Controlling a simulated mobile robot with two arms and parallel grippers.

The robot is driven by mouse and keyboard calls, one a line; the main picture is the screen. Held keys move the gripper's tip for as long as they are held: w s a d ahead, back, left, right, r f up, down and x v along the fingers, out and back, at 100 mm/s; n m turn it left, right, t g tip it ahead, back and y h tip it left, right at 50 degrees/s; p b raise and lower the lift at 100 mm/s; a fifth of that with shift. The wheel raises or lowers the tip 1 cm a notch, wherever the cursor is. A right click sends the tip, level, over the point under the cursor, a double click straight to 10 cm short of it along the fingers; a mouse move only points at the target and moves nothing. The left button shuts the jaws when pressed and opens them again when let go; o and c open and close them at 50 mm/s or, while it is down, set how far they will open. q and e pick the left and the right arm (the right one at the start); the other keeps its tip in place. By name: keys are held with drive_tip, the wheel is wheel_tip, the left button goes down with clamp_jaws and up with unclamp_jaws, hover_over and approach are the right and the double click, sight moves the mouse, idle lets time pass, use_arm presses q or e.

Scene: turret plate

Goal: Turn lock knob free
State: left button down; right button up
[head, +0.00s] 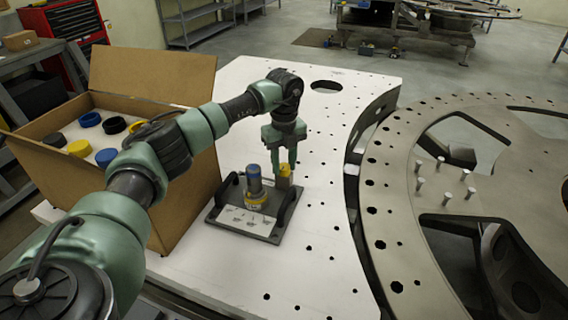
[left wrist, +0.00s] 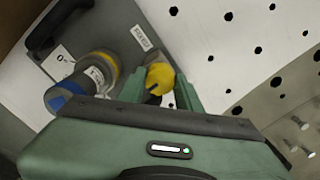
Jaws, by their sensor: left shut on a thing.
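A dark grey plate with two black handles (head: 223,220) lies on the white perforated table. A blue and grey cylinder with a yellow collar (head: 254,188) stands upright on it. To its right is the small yellow lock knob (head: 284,182). My left gripper (head: 283,166) points down from above and is shut on the knob. In the left wrist view, the yellow knob (left wrist: 160,76) sits between the two green fingers of my left gripper (left wrist: 160,92). The cylinder (left wrist: 90,75) stands close beside the left finger there. My right gripper is not in view.
An open cardboard box (head: 190,190) with blue, black and yellow round parts stands left of the plate, behind my left arm. A large grey ring plate (head: 400,190) with upright pins lies at right. The white table (head: 320,240) right of the plate is clear.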

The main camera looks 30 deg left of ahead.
sight(284, 166)
use_arm(q)
drive_tip(key=shift+w+r, duration=0.1)
drive_tip(key=shift+r, duration=0.05)
drive_tip(key=c, duration=1)
unclamp_jaws()
drive_tip(key=shift+o, duration=0.2)
wheel_tip(284, 166, up, 7)
drive_tip(key=shift+f+b, duration=0.2)
drive_tip(key=shift+b, duration=0.95)
drive_tip(key=shift+r, duration=0.55)
